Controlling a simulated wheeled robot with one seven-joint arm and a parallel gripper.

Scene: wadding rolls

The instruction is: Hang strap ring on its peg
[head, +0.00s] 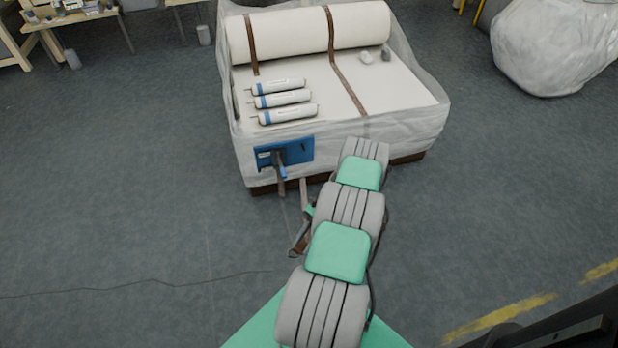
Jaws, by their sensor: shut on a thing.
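A blue panel (300,150) is on the front face of the plastic-wrapped block, with a dark fitting and a blue peg (283,172) sticking out of it. A short brown piece hangs just below the peg. A brown strap (303,187) comes down from the block's front, right of the peg, toward my gripper. My gripper (301,238) is low in front of the block, beside my arm and partly hidden by it. It is shut on the strap, apart from the peg. The strap's ring is too small or hidden to make out.
The wrapped block (400,130) carries a large white roll (290,32) with brown straps and several small rolls (283,100). A wrapped white bundle (555,45) is at the upper right, and a bench (75,17) at the upper left. Open floor (120,200) lies left.

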